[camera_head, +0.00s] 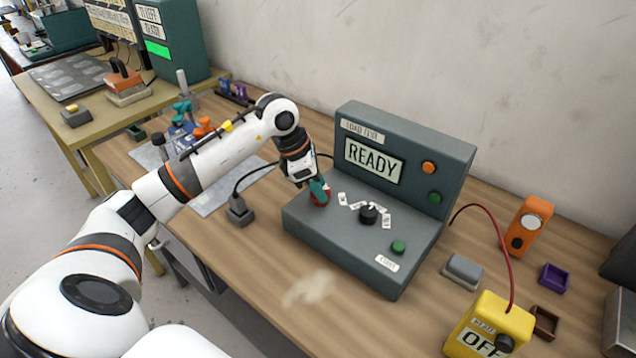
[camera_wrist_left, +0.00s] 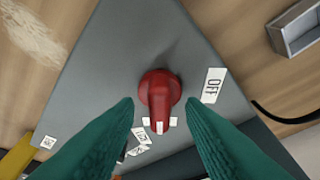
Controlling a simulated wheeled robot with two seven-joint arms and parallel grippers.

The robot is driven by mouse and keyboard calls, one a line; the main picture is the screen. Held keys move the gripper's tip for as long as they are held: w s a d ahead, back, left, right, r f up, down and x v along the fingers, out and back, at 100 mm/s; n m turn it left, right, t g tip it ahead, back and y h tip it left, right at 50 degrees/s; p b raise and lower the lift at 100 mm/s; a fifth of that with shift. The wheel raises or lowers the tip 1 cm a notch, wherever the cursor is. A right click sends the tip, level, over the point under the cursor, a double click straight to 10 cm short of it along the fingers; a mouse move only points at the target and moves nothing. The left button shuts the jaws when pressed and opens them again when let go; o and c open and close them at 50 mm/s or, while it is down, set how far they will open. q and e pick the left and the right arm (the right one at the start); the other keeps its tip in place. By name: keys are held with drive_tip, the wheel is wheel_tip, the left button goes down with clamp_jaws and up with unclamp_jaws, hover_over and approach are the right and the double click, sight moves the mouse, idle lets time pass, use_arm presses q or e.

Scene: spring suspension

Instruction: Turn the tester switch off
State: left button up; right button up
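The tester (camera_head: 330,228) is a grey-green box with a raised back panel whose display (camera_head: 374,161) reads READY. Its red rotary switch (camera_head: 322,197) is at the left of the sloped face and partly hidden by my left gripper (camera_head: 317,186). In the left wrist view the red switch (camera_wrist_left: 160,90) has its white pointer mark facing down, towards a partly covered white label. The OFF label (camera_wrist_left: 213,85) is to the right of the switch. The green fingers of my left gripper (camera_wrist_left: 159,105) are open, one on each side of the pointer, with visible gaps. My right gripper is out of view.
A black knob (camera_head: 368,214) with small labels and a green button (camera_head: 398,247) are on the tester face. A yellow meter (camera_head: 490,325) reading OFF, an orange device (camera_head: 527,225) and small trays stand to the right. A cable runs left to a grey block (camera_head: 240,210).

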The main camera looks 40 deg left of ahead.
use_arm(q)
drive_tip(key=shift+f, duration=0.1)
clamp_jaws()
drive_tip(key=shift+n, duration=0.4)
drive_tip(key=n+t+y+b, duration=0.1)
drive_tip(key=n+b, duration=0.1)
drive_tip(key=n, duration=0.1)
drive_tip(key=shift+d+n, duration=0.1)
drive_tip(key=shift+n, duration=0.3)
drive_tip(key=n+y+b, duration=0.1)
drive_tip(key=n, duration=0.1)
drive_tip(key=n+y+b, duration=0.1)
drive_tip(key=n, duration=0.1)
drive_tip(key=shift+d+n+t, duration=0.15)
drive_tip(key=shift+n+t, duration=0.15)
drive_tip(key=n+y+b, duration=0.1)
drive_tip(key=n, duration=0.3)
drive_tip(key=shift+d+y+b, duration=0.1)
drive_tip(key=shift+y+b, duration=0.2)
drive_tip(key=shift+y, duration=0.1)
drive_tip(key=shift+d+n+g+y+b, duration=0.1)
drive_tip(key=shift+n+g+y+b, duration=0.25)
drive_tip(key=shift+n, duration=0.85)
drive_tip(key=shift+n+g+y+b, duration=0.15)
drive_tip(key=shift+n+y, duration=0.3)
drive_tip(key=shift+n, duration=0.75)
